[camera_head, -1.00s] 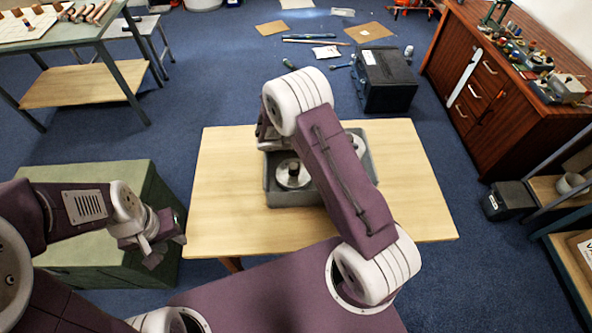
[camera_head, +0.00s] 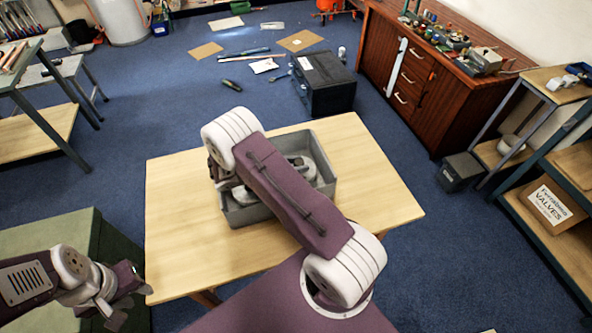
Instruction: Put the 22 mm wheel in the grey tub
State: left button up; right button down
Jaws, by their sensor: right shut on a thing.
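The grey tub (camera_head: 264,213) stands on the light wooden table (camera_head: 185,240) in front of me. My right arm reaches across the tub and hides part of it. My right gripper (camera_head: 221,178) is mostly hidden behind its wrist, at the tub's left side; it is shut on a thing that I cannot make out. A pale metal round part (camera_head: 243,196) shows in the tub below the arm, and another grey metal part (camera_head: 308,168) lies at the tub's right. I cannot tell whether either is the 22 mm wheel. My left gripper (camera_head: 131,301) is open and empty at the lower left.
A green cabinet (camera_head: 60,228) stands left of the table, under my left arm. A black box (camera_head: 325,84) sits on the floor behind the table. Shelves with a Valves carton (camera_head: 556,205) are at the right. The table is bare around the tub.

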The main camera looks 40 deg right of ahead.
notch_tip(320, 180, down, 3)
jog(key=shift+w+r, duration=0.1)
jog(key=shift+r, duration=0.1)
jog(key=shift+f, duration=0.15)
jog(key=c, duration=1.1)
grip_release()
jog(key=shift+o, duration=0.2)
